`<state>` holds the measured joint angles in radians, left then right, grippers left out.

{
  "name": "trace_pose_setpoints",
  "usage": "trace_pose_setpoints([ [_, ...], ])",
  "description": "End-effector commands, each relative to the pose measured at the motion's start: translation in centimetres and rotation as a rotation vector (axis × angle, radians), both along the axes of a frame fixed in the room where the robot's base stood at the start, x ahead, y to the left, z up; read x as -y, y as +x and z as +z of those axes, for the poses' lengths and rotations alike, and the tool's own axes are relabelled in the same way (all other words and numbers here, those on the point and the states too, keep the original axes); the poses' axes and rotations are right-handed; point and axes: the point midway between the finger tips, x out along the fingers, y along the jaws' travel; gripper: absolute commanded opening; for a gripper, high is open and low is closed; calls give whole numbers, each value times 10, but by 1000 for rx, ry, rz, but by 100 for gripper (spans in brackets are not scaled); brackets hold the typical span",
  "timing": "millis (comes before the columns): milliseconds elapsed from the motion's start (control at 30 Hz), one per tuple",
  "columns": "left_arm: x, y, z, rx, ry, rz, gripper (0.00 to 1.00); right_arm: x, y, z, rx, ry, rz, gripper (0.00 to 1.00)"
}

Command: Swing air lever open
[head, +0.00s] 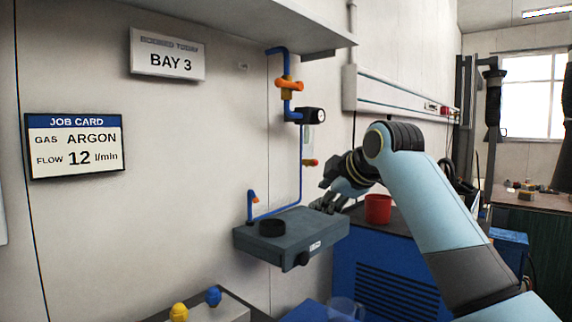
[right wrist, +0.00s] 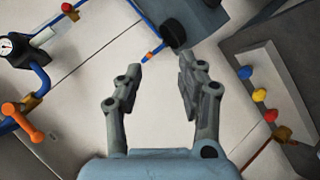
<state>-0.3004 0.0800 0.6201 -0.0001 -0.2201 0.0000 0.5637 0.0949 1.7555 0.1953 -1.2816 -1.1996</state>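An orange lever handle (head: 289,85) sits on the blue pipe on the wall, above a round gauge (head: 313,115). The handle also shows at the left of the right wrist view (right wrist: 22,122). A small orange-tipped blue fitting (head: 253,197) stands at the pipe's lower end, by the grey box; in the right wrist view it lies just beyond my fingertips (right wrist: 152,56). I see no label naming an air lever. My right gripper (head: 328,203) is open and empty near the box's right end; its parted fingers show in the right wrist view (right wrist: 158,72). My left gripper is not in view.
The grey box (head: 290,238) juts from the wall, with a black round part on top. A red cup (head: 378,209) stands on the blue cabinet (head: 380,285). A rack with blue (right wrist: 245,72), yellow (right wrist: 260,95) and red (right wrist: 271,115) knobs is nearby. A shelf overhangs above.

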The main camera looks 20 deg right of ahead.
Motion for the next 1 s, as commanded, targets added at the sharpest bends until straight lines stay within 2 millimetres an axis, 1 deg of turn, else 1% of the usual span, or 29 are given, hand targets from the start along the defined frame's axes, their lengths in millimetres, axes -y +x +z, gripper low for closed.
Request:
trace_pose_setpoints([
  [33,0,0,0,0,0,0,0,-2,23,41,66,-50,43,39],
  [67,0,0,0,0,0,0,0,-3,34,62,103,-86,70,39],
  [100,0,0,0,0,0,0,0,-4,48,91,150,-133,102,39],
  [167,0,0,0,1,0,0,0,-6,64,133,217,-200,144,39],
  [200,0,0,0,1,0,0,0,-7,72,158,256,-243,168,39],
  [300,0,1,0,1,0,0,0,-10,86,213,340,-333,212,39],
  [400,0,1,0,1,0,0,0,-11,93,248,394,-395,236,39],
  [500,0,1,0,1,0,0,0,-12,96,265,419,-425,249,39],
  [567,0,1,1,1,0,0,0,-13,99,268,424,-431,252,39],
  [667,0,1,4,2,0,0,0,-15,108,267,423,-432,252,39],
  [1000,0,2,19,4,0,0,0,-25,164,257,422,-430,252,39],
])
